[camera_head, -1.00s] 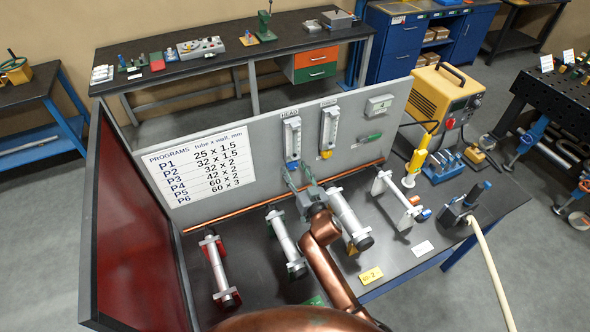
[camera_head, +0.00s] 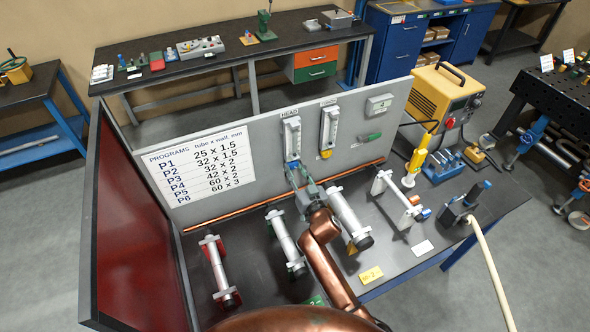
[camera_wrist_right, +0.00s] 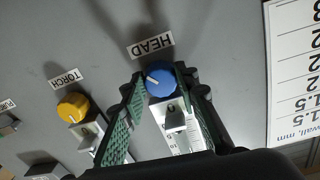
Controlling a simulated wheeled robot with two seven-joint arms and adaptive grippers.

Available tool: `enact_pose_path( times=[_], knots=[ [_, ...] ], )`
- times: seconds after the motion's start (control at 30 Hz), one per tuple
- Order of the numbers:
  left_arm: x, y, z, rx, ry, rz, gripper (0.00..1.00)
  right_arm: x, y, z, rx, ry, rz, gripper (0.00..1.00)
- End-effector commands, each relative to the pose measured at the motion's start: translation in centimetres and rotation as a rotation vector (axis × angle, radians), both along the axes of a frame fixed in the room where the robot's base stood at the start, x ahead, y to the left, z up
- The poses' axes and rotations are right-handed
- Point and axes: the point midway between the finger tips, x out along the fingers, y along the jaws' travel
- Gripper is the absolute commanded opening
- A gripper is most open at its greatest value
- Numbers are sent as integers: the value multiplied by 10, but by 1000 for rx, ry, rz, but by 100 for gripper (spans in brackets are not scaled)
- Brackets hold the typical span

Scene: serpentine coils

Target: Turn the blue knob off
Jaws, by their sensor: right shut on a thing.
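The blue knob (camera_wrist_right: 160,82) is at the HEAD flowmeter, with a HEAD label beside it. In the right wrist view its white mark points toward the upper left. My right gripper (camera_wrist_right: 160,86) has its green-padded fingers on both sides of the knob and is shut on it. In the head view the right gripper (camera_head: 294,172) is at the lower end of the HEAD flowmeter (camera_head: 292,138), largely covering the knob there. My left gripper is not in view.
The yellow TORCH knob (camera_wrist_right: 73,106) is beside the blue one, on the neighbouring flowmeter (camera_head: 329,130). The grey panel (camera_head: 245,140) stands behind. A copper tube (camera_head: 240,210) runs along its foot.

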Motion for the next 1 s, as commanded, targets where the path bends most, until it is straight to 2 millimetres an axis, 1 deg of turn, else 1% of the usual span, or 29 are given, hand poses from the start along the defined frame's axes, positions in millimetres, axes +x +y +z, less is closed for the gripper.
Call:
enact_pose_path(
  times=[0.07,0.17,0.4,0.5,0.83,0.87,1.0],
  knots=[
    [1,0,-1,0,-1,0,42,0,0,0,-19,-8,0,4],
    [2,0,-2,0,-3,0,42,0,-1,-1,-97,-41,0,4],
    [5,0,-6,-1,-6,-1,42,1,-2,-1,-370,-154,-1,4],
    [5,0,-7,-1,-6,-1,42,1,-2,0,-437,-182,-1,4],
    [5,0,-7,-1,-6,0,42,1,-2,0,-459,-191,-1,4],
    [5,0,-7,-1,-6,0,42,1,-2,0,-459,-191,-1,30],
    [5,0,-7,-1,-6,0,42,1,-2,0,-458,-191,-1,39]
  ],
)
